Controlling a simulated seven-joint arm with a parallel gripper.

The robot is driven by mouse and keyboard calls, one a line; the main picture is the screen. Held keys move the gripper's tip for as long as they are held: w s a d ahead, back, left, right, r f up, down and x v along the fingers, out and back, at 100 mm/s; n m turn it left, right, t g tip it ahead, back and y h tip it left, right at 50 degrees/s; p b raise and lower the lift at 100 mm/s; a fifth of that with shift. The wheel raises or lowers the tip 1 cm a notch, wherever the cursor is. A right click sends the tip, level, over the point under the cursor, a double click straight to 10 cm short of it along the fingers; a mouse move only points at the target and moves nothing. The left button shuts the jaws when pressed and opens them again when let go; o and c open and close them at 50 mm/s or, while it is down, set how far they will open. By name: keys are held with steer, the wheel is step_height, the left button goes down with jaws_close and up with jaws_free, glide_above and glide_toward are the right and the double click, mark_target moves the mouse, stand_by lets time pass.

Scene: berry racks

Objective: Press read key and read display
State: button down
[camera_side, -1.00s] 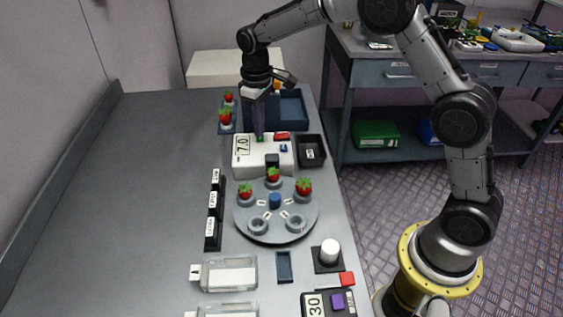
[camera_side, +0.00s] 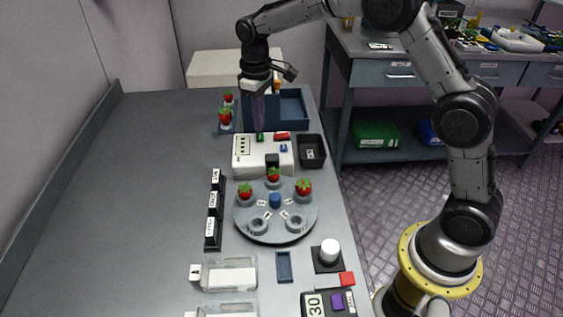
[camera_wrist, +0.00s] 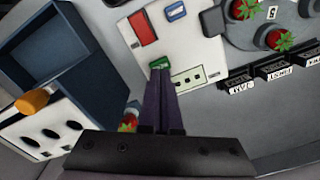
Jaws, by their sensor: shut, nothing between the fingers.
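The white meter (camera_side: 250,168) stands on the table behind the round grey turntable. On its top are a green key (camera_side: 260,137), a red key (camera_side: 282,136), a blue key (camera_side: 284,148) and a display (camera_side: 242,145). The display shows several small dark marks and no number I can read; it also shows in the wrist view (camera_wrist: 188,78). My gripper (camera_side: 259,127) is shut and empty, its fingertips close above the green key. In the wrist view the gripper tips (camera_wrist: 161,76) sit right beside the green key (camera_wrist: 160,62); I cannot tell whether they touch it.
The turntable (camera_side: 276,235) in front holds three strawberries in cups. A black tray (camera_side: 311,152) is right of the meter, and a dark blue bin (camera_side: 293,107) is behind. A black label rack (camera_side: 213,212) stands left. The table's left side is clear.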

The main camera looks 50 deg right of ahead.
steer(key=shift+r, duration=2.7)
steer(key=s+d+r+t, duration=0.1)
steer(key=s+r+t, duration=0.3)
steer(key=s+r, duration=1)
steer(key=s+f+m+t, duration=0.1)
steer(key=s+f+m, duration=0.1)
steer(key=s, duration=1.2)
steer(key=s+f+m, duration=0.1)
steer(key=s+f, duration=0.3)
steer(key=f, duration=0.3)
steer(key=shift+s+d+f+t, duration=0.2)
steer(key=shift+s+f+t, duration=0.05)
steer(key=shift+s+t, duration=0.1)
